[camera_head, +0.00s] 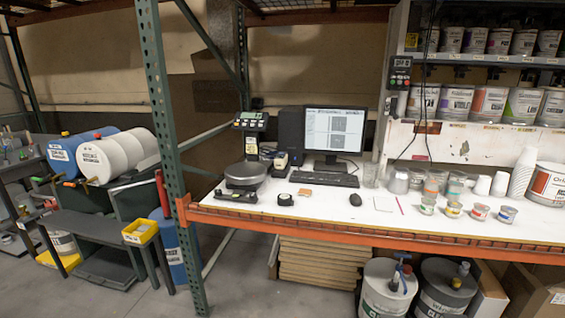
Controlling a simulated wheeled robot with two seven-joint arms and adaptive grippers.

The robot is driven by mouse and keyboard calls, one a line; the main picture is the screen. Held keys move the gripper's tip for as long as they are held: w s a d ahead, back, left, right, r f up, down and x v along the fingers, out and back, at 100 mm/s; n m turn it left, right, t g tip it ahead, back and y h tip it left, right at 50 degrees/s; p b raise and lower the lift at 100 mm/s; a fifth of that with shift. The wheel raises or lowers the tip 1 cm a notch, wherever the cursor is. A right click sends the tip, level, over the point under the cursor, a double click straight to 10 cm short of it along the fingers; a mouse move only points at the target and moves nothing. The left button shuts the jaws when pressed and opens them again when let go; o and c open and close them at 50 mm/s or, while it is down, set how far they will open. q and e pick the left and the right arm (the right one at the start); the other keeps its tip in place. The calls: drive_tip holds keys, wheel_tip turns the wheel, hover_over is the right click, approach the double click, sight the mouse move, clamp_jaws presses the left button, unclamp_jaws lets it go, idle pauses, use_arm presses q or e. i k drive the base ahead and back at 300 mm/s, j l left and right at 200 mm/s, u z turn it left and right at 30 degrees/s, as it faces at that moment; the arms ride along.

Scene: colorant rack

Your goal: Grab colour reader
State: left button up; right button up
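No gripper of mine shows in this view. I cannot tell for sure which item is the colour reader. A small dark, round-topped object (285,199) lies near the front of the white worktop (325,222), left of the middle. Behind it stands a small upright device (280,161) in black and a lighter colour, beside the computer tower. A scale (244,174) with a display on a post stands at the worktop's left end. A black mouse (355,199) lies right of the middle.
A monitor (334,131) and keyboard (324,179) stand at the back. Several small cups and open tins (453,209) cover the right side. A green rack post (165,130) rises left of the worktop, which has an orange front beam (380,238). Grey floor lies in front.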

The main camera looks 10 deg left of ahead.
sight(281, 161)
drive_tip(key=i+j, duration=0.15)
drive_tip(key=i, duration=0.7)
drive_tip(key=i+j, duration=0.15)
drive_tip(key=i, duration=0.65)
drive_tip(key=j+u, duration=0.05)
